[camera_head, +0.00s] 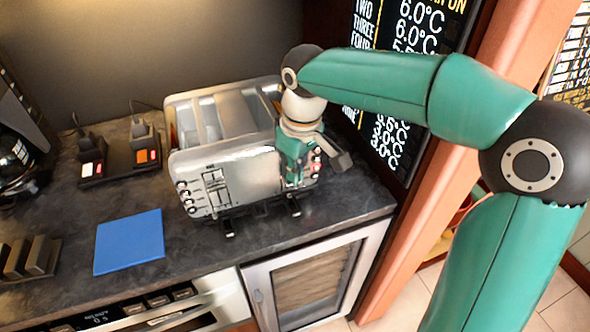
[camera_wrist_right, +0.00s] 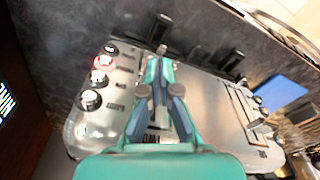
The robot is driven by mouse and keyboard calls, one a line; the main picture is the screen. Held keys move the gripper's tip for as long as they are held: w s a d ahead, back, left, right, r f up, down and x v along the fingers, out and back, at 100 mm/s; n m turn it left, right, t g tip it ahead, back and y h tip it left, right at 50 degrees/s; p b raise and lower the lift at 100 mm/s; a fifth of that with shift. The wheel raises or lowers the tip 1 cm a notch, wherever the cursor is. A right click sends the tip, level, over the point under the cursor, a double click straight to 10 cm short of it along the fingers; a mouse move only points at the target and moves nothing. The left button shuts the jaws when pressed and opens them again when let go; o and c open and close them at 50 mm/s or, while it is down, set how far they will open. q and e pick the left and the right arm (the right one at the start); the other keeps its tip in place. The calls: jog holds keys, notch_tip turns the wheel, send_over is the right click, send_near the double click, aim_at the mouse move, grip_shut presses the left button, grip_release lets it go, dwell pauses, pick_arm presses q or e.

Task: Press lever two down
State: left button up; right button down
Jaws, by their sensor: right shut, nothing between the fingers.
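A silver toaster (camera_head: 238,182) stands on the dark counter. The lever slot on the left half of its front (camera_head: 213,182) shows clearly; it also shows in the right wrist view (camera_wrist_right: 247,113). My right gripper (camera_head: 294,180) points down in front of the right half of the toaster's front, beside the right knob column. In the right wrist view my right gripper (camera_wrist_right: 158,66) is shut and empty, close to the toaster's front panel (camera_wrist_right: 205,100). The upside-down label TWO partly shows near its base. Lever two is hidden behind the gripper, so its height cannot be told. My left gripper is not in view.
Two dark handles (camera_head: 228,228) stick out low under the toaster's front. A blue square (camera_head: 128,241) lies on the counter (camera_head: 190,245). A socket strip with plugs (camera_head: 119,166) is left of the toaster. A wooden post and a temperature display (camera_head: 385,140) stand at the right.

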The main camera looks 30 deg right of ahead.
notch_tip(320, 180, down, 2)
jog(key=shift+f+b, duration=0.15)
jog(key=shift+b, duration=0.35)
jog(key=shift+r, duration=0.2)
jog(key=s, duration=0.2)
jog(key=s+r, duration=0.1)
jog(key=shift+d, duration=0.3)
jog(key=shift+w, duration=0.1)
jog(key=shift+r, duration=0.1)
notch_tip(320, 180, up, 12)
jog(key=s, duration=0.1)
jog(key=shift+f, duration=0.2)
jog(key=shift+s+d, duration=0.1)
